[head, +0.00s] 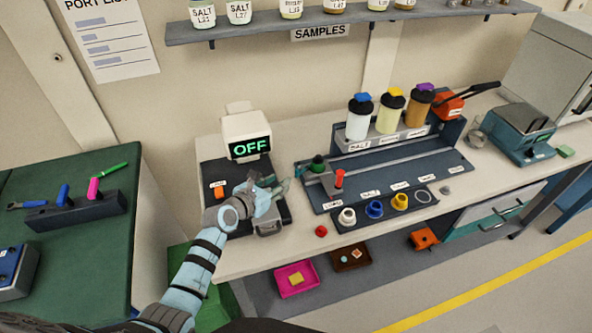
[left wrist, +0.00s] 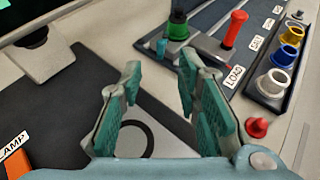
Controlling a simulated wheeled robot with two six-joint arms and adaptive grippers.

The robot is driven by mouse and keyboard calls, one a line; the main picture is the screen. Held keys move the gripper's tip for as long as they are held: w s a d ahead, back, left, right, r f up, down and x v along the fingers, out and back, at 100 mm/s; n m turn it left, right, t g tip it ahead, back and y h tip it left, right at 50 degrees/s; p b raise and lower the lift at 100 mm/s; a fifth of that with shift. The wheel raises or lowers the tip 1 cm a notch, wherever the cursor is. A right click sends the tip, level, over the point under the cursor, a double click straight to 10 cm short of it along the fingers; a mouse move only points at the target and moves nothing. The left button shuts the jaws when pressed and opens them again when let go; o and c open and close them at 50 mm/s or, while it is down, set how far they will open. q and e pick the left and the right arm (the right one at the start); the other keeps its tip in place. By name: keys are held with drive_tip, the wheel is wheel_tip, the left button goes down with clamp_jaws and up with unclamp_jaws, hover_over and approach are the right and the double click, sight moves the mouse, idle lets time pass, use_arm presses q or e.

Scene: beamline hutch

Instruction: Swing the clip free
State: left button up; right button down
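My left gripper (head: 276,190) is over the dark base of the grey instrument (head: 247,127), whose screen reads OFF. In the left wrist view my left gripper (left wrist: 160,95) is open, with nothing between its teal pads. Below the fingers a pale plate with a dark ring (left wrist: 135,138) shows in part. I cannot pick out a clip for certain; the gripper hides part of the base. A grey handle-like part (head: 268,229) sits at the base's front edge. An orange LAMP switch (head: 219,191) is left of the gripper. My right gripper is not in view.
Right of the gripper stand a green-topped part (head: 318,163) and a red-handled lever (head: 339,178) by the LOAD label. A red knob (head: 321,231) lies near the bench's front edge. Coloured rings sit in a dark rack (head: 420,212). A sample shelf (head: 270,31) hangs above.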

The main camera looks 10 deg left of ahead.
sight(296, 171)
use_arm(q)
drive_tip(key=b+x, duration=0.2)
drive_tip(key=x, duration=0.1)
drive_tip(key=b+x, duration=0.2)
drive_tip(key=x, duration=0.2)
drive_tip(key=b+x, duration=0.2)
drive_tip(key=x, duration=0.2)
drive_tip(key=shift+w+f+b, duration=0.1)
drive_tip(key=shift+f+b, duration=0.3)
drive_tip(key=shift+w+d, duration=0.15)
drive_tip(key=shift+w, duration=0.25)
drive_tip(key=shift+r, duration=0.2)
drive_tip(key=shift+s, duration=0.1)
drive_tip(key=shift+c, duration=0.5)
